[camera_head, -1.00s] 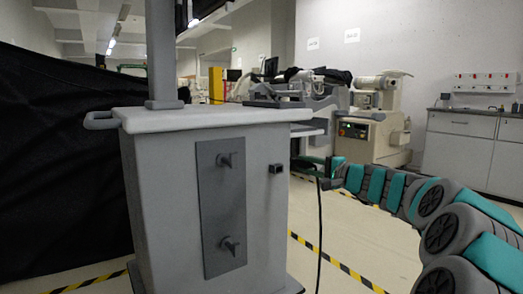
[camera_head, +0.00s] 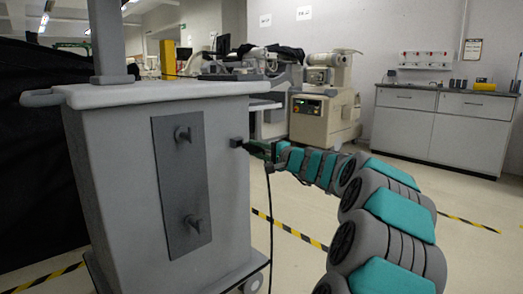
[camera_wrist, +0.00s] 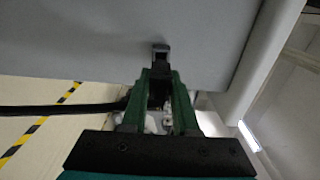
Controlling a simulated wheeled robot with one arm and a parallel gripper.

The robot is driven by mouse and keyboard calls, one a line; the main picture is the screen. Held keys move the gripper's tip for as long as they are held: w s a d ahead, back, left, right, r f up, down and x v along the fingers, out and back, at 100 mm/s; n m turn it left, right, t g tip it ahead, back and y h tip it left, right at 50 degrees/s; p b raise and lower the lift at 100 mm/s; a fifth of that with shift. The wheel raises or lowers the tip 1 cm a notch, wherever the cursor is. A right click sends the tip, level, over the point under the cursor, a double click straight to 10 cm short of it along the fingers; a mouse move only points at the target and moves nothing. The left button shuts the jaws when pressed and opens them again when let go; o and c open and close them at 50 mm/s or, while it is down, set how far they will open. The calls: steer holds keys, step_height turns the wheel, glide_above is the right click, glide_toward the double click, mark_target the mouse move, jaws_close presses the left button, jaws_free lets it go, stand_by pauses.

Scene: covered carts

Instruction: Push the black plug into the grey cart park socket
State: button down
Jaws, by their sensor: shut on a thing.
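The grey cart (camera_head: 225,190) stands left of centre in the head view. Its small park socket (camera_head: 236,142) sticks out near the top right of the front panel, and shows at the top centre of the wrist view (camera_wrist: 161,47). My gripper (camera_head: 252,148) is right at the socket, its green fingers (camera_wrist: 160,78) pointing at the cart. They are shut on the black plug (camera_wrist: 158,94), which lines up closely with the socket. I cannot tell whether its tip is inside. The plug's black cable (camera_head: 270,215) hangs down and runs left in the wrist view.
Two hooks on a dark plate (camera_head: 181,185) are left of the socket. A grey tray top with a handle (camera_head: 40,98) caps the cart. A beige machine (camera_head: 325,105) and a grey cabinet (camera_head: 440,130) stand behind. Floor right of the cart is open.

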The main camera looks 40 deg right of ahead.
mark_target(263, 151)
steer(key=shift+w+a, duration=0.15)
steer(key=shift+w, duration=0.35)
steer(key=shift+r+b, duration=0.1)
steer(key=shift+b, duration=0.35)
stand_by(1.3)
steer(key=shift+w, duration=1.7)
steer(key=c, duration=0.6)
jaws_free()
steer(key=shift+s+d+p, duration=0.15)
steer(key=shift+s+p, duration=0.05)
steer(key=shift+s, duration=1.75)
steer(key=shift+s+d+p, duration=0.1)
steer(key=shift+s+p, duration=0.05)
steer(key=shift+s, duration=1.8)
